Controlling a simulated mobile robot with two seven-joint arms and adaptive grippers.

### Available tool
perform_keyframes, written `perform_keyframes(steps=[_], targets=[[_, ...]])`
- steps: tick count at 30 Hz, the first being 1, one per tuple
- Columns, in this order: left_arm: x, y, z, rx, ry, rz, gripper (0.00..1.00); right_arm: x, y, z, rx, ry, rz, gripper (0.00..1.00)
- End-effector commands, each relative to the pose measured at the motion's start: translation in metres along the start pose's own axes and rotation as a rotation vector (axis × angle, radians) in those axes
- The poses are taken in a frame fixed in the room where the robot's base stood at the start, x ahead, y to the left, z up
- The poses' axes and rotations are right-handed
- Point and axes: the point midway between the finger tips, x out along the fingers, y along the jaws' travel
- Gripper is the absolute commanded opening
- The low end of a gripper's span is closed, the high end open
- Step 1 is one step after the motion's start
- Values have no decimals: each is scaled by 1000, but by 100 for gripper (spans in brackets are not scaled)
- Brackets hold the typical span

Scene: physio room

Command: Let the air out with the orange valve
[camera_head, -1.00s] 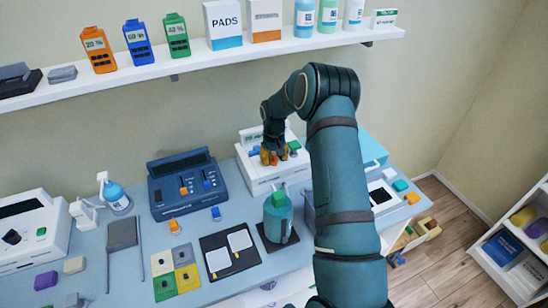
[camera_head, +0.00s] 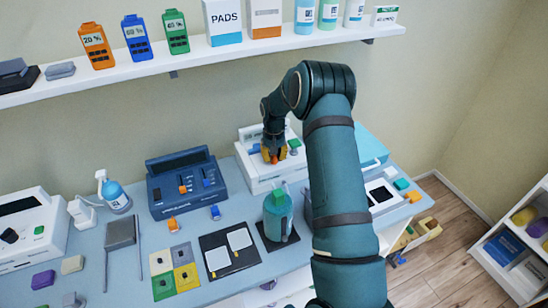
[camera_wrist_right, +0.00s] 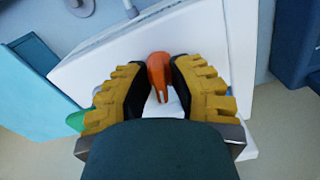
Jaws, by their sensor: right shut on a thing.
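The orange valve (camera_wrist_right: 158,72) sits on a white device (camera_wrist_right: 215,40). In the right wrist view it stands between the yellow-and-black fingers of my right gripper (camera_wrist_right: 160,85), which are shut on it. In the head view the right gripper (camera_head: 273,155) reaches down onto the top of the white device (camera_head: 262,181) at the back of the table, and a bit of orange (camera_head: 273,160) shows between the fingers. Green (camera_head: 294,143) and blue (camera_head: 254,149) parts flank the gripper. My left gripper is not in view.
A dark blue console (camera_head: 186,186) stands left of the white device. A teal bottle (camera_head: 278,215) stands in front of it. A wall shelf (camera_head: 200,66) with boxes and bottles runs above. My right arm crosses the table's right side.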

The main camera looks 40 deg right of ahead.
Motion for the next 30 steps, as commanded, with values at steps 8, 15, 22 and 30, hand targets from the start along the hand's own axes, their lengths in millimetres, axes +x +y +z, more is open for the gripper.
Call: perform_keyframes(steps=[8,15,22,30], targets=[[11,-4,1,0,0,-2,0,1,-1,0,260,1,0,0],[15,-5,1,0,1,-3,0,0,-1,0,490,1,0,0],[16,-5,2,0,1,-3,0,0,-1,0,708,1,0,0],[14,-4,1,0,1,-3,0,0,-1,0,931,0,0,0]])
